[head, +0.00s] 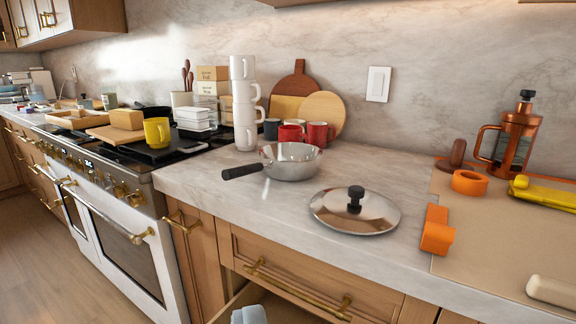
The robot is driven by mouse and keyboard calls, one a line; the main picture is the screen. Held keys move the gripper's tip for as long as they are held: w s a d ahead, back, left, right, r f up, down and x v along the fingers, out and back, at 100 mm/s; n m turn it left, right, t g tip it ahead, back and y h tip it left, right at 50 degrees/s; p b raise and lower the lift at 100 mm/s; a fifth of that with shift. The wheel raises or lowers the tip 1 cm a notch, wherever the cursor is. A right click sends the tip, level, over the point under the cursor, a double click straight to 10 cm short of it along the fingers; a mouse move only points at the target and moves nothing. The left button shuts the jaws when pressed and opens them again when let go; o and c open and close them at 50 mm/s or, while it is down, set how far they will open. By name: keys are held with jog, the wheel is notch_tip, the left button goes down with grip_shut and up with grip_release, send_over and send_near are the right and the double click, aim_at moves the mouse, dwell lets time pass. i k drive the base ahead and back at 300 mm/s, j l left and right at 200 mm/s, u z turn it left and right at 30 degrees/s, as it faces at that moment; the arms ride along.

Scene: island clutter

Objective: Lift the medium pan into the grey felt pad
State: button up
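A steel pan (291,167) with a black handle pointing left stands upright on the marble counter, in the middle of the head view. It is the only steel pan I can make out clearly, and its size class cannot be told. No grey felt pad can be made out for sure. A flat beige-grey mat (475,235) lies on the counter at the right. My gripper is not in view.
A steel lid (354,212) lies in front of the pan. Stacked white mugs (245,105) and red mugs (318,134) stand behind it. Orange tape (469,182) and a copper press (513,140) are at right. An open drawer (270,302) holds a pale blue-grey item (249,315).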

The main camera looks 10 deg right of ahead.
aim_at(284, 161)
jog(key=i+j+z, duration=0.25)
jog(key=j, duration=0.15)
jog(key=j+z, duration=0.25)
jog(key=j, duration=0.2)
jog(key=i+j+z, duration=0.25)
jog(key=j, duration=0.2)
jog(key=k, duration=0.1)
